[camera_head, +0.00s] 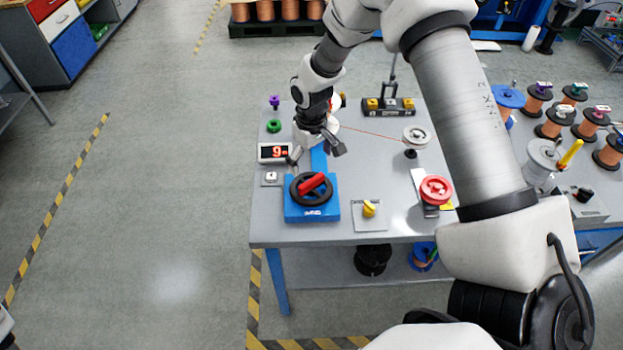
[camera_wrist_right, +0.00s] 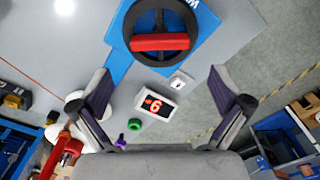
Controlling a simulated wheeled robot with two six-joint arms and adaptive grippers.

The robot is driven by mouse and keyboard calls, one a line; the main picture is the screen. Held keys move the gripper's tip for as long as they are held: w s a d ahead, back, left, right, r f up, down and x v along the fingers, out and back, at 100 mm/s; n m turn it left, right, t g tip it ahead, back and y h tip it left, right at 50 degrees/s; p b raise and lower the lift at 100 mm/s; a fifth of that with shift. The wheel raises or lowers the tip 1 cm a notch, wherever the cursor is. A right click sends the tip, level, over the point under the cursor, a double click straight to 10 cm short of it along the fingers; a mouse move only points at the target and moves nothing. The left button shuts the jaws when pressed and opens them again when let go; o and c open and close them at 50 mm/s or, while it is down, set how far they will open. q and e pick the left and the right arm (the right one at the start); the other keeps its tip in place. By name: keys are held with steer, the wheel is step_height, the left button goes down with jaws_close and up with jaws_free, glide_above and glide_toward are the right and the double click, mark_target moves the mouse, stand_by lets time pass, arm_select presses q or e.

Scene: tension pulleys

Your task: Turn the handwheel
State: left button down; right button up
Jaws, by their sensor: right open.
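The handwheel (camera_head: 311,189) is a black ring with a red bar across it, on a blue base (camera_head: 295,214) at the front left of the table. In the right wrist view the handwheel (camera_wrist_right: 160,42) is at the top middle, its red bar nearly level. My right gripper (camera_head: 317,152) is open and empty, behind the wheel in the head view and apart from it. In the right wrist view its two fingers (camera_wrist_right: 159,76) are spread wide, with the wheel beyond them. My left gripper is not in view.
A display with a red digit (camera_head: 274,152) and a small switch plate (camera_head: 271,178) stand left of the wheel. A yellow knob (camera_head: 369,208) is to its right, then a red pulley (camera_head: 436,189) and a grey pulley (camera_head: 416,137). Copper spools (camera_head: 556,122) fill the right table.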

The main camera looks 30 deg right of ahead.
mark_target(311, 180)
step_height(311, 180, down, 6)
steer(key=shift+w+f+p, duration=0.15)
steer(key=shift+f+p, duration=0.1)
steer(key=shift+p, duration=0.35)
steer(key=shift+f, duration=0.4)
steer(key=shift+c, duration=0.4)
steer(key=c, duration=0.8)
steer(key=shift+r+m+p, duration=0.1)
steer(key=shift+m+p, duration=0.25)
steer(key=shift+m, duration=0.25)
steer(key=o, duration=0.9)
